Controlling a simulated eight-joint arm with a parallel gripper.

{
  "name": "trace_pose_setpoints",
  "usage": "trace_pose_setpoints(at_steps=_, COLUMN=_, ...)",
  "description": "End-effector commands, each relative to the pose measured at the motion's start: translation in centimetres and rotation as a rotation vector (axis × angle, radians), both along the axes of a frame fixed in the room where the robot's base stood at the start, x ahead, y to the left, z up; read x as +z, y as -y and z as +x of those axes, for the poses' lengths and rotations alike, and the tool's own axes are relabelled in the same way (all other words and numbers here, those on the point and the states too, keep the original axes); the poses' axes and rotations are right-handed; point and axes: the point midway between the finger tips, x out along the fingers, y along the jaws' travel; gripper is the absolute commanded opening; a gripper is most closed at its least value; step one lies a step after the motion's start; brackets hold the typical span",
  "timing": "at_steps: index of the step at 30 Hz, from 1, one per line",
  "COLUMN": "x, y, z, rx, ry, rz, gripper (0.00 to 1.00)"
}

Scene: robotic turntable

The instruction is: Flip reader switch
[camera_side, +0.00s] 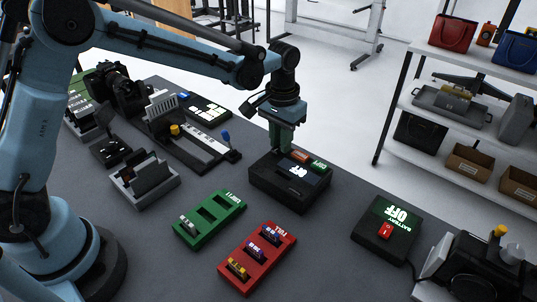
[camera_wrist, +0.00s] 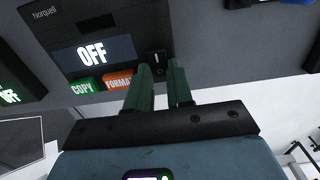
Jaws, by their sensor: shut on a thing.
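The reader (camera_side: 262,183) is a black box on the grey table, below my gripper in the side view. In the wrist view its face (camera_wrist: 135,18) shows a screen reading "OFF" (camera_wrist: 92,53), a green COPY button (camera_wrist: 84,87) and an orange FORMAT button (camera_wrist: 119,81). The small dark reader switch (camera_wrist: 157,58) is at the right of that face. My gripper (camera_wrist: 164,72) has its green fingers at the switch, one on each side, shut on it. In the side view my gripper (camera_side: 285,148) reaches down to the reader's far edge, and the switch is hidden there.
A battery box (camera_side: 375,245) reading OFF, with a red switch (camera_side: 385,230), stands at right. A slider device (camera_side: 205,150) is at left. Bare table separates them.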

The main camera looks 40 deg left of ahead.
Motion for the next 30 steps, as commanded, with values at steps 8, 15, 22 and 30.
trace_pose_setpoints(at_steps=8, x=0.11, y=-0.02, z=-0.35, rx=0.000, ry=0.106, rz=0.003, gripper=0.00)
trace_pose_setpoints(at_steps=15, x=0.12, y=-0.02, z=-0.32, rx=0.001, ry=0.117, rz=0.003, gripper=0.00)
trace_pose_setpoints(at_steps=22, x=0.12, y=-0.01, z=-0.32, rx=0.001, ry=0.117, rz=0.002, gripper=0.32)
trace_pose_setpoints(at_steps=30, x=0.39, y=0.00, z=-0.35, rx=0.000, ry=0.117, rz=0.002, gripper=0.32)
